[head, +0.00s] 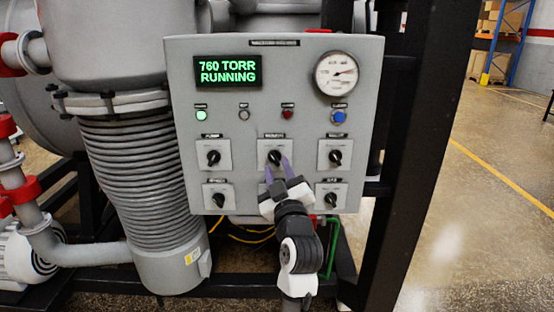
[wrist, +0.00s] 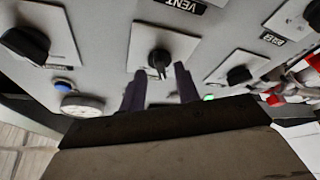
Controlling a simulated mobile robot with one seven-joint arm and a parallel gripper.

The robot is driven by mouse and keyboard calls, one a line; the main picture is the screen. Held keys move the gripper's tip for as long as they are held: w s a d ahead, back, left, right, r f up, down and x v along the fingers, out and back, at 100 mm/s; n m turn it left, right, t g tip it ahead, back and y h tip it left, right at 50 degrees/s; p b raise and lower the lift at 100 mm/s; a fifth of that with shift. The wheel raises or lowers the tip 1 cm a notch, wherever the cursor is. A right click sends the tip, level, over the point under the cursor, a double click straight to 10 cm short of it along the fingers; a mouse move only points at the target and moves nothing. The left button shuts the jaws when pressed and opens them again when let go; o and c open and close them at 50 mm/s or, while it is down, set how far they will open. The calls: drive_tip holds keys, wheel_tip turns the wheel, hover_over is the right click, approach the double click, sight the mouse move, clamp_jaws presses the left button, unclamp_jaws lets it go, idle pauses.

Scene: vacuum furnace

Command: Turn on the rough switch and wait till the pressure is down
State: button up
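The grey control panel (head: 230,130) carries two rows of black rotary knobs. The upper middle knob (head: 275,157) is directly ahead of my gripper (head: 278,164); it is also central in the wrist view (wrist: 158,60), which is upside down. My gripper is open, its two dark fingers apart on either side of this knob, with visible gaps; I see no contact. The labels in the head view are too small to read, so I cannot confirm which knob is rough. The display (head: 228,71) reads 760 TORR RUNNING. The round pressure gauge (head: 337,73) is at upper right.
A green light (head: 201,115) is lit; a red lamp (head: 287,114) and blue button (head: 339,117) are to its right. Neighbouring knobs (head: 213,157) (head: 335,157) flank the middle one. A VENT label (wrist: 170,5) shows in the wrist view. Open floor lies at right.

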drive_tip(key=shift+x, duration=0.8)
drive_tip(key=shift+c, duration=0.4)
clamp_jaws()
